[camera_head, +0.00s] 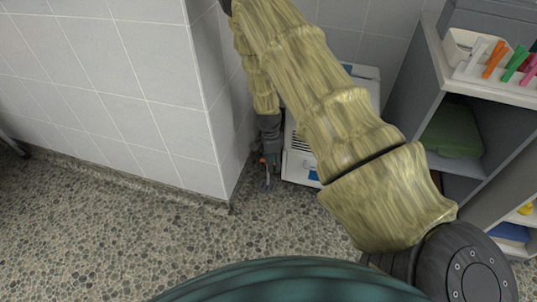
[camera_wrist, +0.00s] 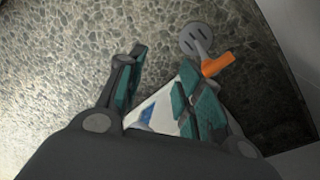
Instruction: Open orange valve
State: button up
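The orange valve handle (camera_wrist: 217,64) shows in the wrist view, just beyond and to the right of the right fingertip. It is attached to a grey metal fitting with a round slotted plate (camera_wrist: 195,38) near the floor. My gripper (camera_wrist: 164,64) is open, with teal-padded fingers spread apart; the orange handle is outside the gap between them. In the head view my gripper (camera_head: 268,146) hangs low by the wall corner, and a small orange spot (camera_head: 263,161) shows beside it. Whether a finger touches the handle I cannot tell.
A white appliance (camera_head: 301,165) stands close right of my gripper; a white and blue surface (camera_wrist: 156,110) shows between the fingers. A tiled wall corner (camera_head: 219,150) is close on the left. A grey shelf (camera_head: 420,75) stands right. The pebbled floor (camera_head: 120,245) is clear in front.

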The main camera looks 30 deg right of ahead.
jog(key=w+d+r+m+y, duration=0.1)
jog(key=w+d+r+m, duration=0.2)
jog(key=w+r+m, duration=0.4)
jog(key=shift+n, duration=0.7)
jog(key=f+b, duration=0.1)
jog(key=f, duration=0.3)
jog(key=f+b, duration=0.2)
jog(key=f, duration=0.2)
jog(key=a+f+b, duration=0.1)
jog(key=f+b, duration=0.1)
jog(key=f, duration=0.2)
jog(key=shift+f, duration=0.15)
grip_shut()
